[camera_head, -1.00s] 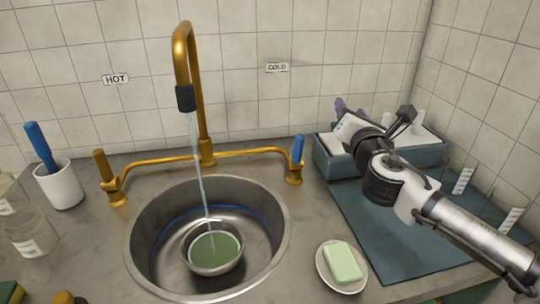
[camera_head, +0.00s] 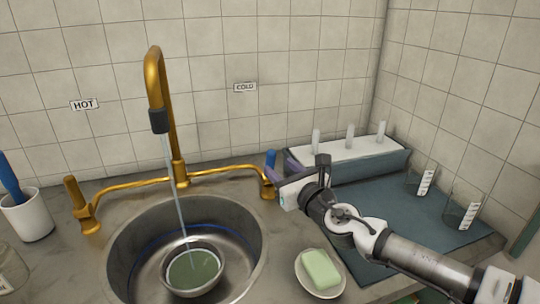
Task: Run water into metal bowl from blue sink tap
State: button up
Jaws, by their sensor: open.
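The metal bowl (camera_head: 192,290) stands upright in the round steel sink (camera_head: 122,243), with greenish water or its green inside showing. A thin stream of water (camera_head: 177,190) falls from the dark nozzle of the brass faucet (camera_head: 153,85) into it. The blue tap handle (camera_head: 271,158) stands upright at the right end of the brass pipe, below the COLD sign (camera_head: 245,87). My gripper (camera_head: 278,168) is open beside the blue handle, its fingers reaching toward it from the right. I cannot tell whether they touch it. The fingers partly hide the handle's lower part.
A brass-coloured handle (camera_head: 72,190) stands at the left, below the HOT sign (camera_head: 84,104). A soap dish (camera_head: 306,288) with green soap (camera_head: 320,269) sits right of the sink, close below my arm. A pegged rack (camera_head: 385,158) and glass beakers (camera_head: 462,208) stand behind my arm.

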aim_at(273, 161)
jog(key=p+x, duration=0.1)
jog(key=x, duration=0.5)
grip_shut()
dwell(0.3)
